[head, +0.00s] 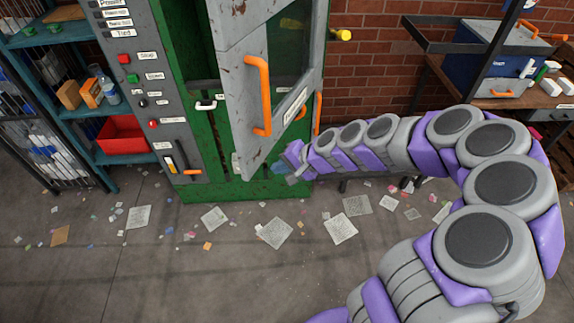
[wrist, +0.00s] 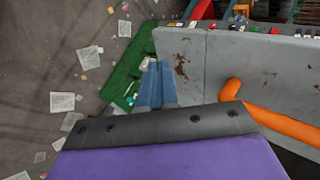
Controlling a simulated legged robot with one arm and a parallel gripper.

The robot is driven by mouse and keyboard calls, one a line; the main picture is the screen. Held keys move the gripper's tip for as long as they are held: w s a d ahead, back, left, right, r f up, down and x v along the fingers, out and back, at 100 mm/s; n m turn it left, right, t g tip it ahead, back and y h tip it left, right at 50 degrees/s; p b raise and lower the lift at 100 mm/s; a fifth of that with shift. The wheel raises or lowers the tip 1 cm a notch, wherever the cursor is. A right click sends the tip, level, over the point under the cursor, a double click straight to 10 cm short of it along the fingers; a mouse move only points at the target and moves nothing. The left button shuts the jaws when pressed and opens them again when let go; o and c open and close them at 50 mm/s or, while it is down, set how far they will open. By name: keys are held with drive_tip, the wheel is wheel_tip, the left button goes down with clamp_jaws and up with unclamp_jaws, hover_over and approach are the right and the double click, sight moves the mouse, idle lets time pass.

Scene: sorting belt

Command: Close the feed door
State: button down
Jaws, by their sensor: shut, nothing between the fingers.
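The grey feed door (head: 241,110) stands swung open from the green machine (head: 200,158), with an orange handle (head: 258,95) on its face. My gripper (head: 289,173) is at the lower right edge of the door in the head view. In the wrist view the blue fingers of my gripper (wrist: 157,85) are together and empty, close beside the grey door panel (wrist: 230,65). I cannot tell whether they touch it. The orange handle also shows in the wrist view (wrist: 270,120), to the right of the fingers.
A control panel (head: 140,80) with labelled buttons is left of the door. A blue shelf (head: 75,112) with a red bin (head: 122,135) stands further left. A workbench (head: 545,95) with a blue box is at the right. Paper scraps (head: 274,232) lie on the open floor.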

sight(247, 168)
drive_tip(key=shift+w+a+f+b, duration=0.1)
drive_tip(key=shift+w+a+f, duration=0.55)
drive_tip(key=shift+a, duration=0.4)
drive_tip(key=shift+w+a+f+b, duration=0.1)
drive_tip(key=shift+w+a+f, duration=0.5)
drive_tip(key=shift+a, duration=0.5)
drive_tip(key=shift+w+a+f+b, duration=0.1)
drive_tip(key=shift+w+a+f, duration=0.55)
drive_tip(key=shift+a, duration=0.4)
drive_tip(key=shift+w+a+r, duration=0.1)
drive_tip(key=shift+a+r, duration=0.05)
drive_tip(key=shift+a, duration=0.2)
drive_tip(key=shift+a, duration=0.15)
